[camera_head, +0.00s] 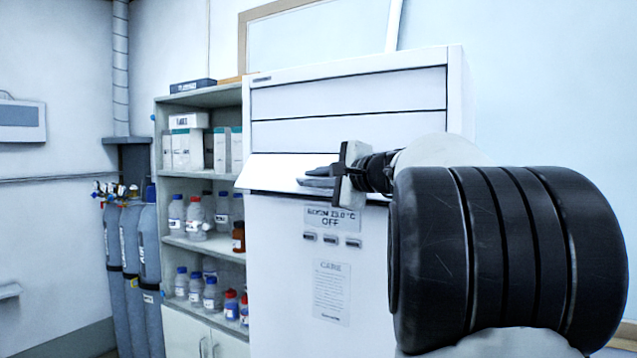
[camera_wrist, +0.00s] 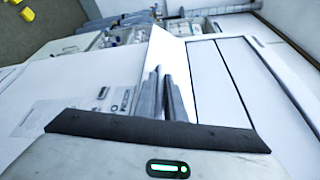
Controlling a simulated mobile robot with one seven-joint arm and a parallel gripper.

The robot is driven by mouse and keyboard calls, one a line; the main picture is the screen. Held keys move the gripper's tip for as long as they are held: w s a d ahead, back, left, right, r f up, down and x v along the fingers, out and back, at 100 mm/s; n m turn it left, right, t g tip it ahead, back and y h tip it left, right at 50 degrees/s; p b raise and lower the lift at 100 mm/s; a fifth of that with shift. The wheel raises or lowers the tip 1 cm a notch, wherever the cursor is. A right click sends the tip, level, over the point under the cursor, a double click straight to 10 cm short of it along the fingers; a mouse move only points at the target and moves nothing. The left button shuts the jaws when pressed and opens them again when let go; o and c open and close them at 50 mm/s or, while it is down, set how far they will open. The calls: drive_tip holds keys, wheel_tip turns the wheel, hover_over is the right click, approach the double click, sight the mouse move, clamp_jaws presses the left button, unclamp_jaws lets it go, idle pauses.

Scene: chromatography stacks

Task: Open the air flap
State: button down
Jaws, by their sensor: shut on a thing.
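The air flap (camera_head: 270,170) is the lowest slanted panel on the front of a tall white unit (camera_head: 290,230). It tilts outward, with its lower edge standing off the unit's front. In the wrist view the flap (camera_wrist: 166,46) is a bright white strip beyond the fingers. My gripper (camera_head: 316,178) is at the right part of the flap, near its lower edge, with the fingers pointing left. It is shut on the flap. The fingers also show close together in the wrist view (camera_wrist: 163,84). My arm hides the flap's right end.
A shelf (camera_head: 202,178) with bottles and boxes stands left of the unit. Grey gas cylinders (camera_head: 130,240) stand farther left.

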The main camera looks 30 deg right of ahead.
drive_tip(key=shift+s+a+r, duration=0.1)
drive_tip(key=shift+a+r, duration=0.1)
drive_tip(key=shift+r, duration=0.25)
drive_tip(key=shift+s+a+r, duration=0.1)
drive_tip(key=shift+a+r, duration=0.05)
drive_tip(key=shift+r, duration=0.25)
drive_tip(key=c, duration=2.1)
unclamp_jaws()
drive_tip(key=shift+d, duration=0.1)
drive_tip(key=shift+f, duration=0.1)
drive_tip(key=b+v, duration=0.3)
drive_tip(key=v, duration=1.4)
drive_tip(key=shift+s, duration=0.25)
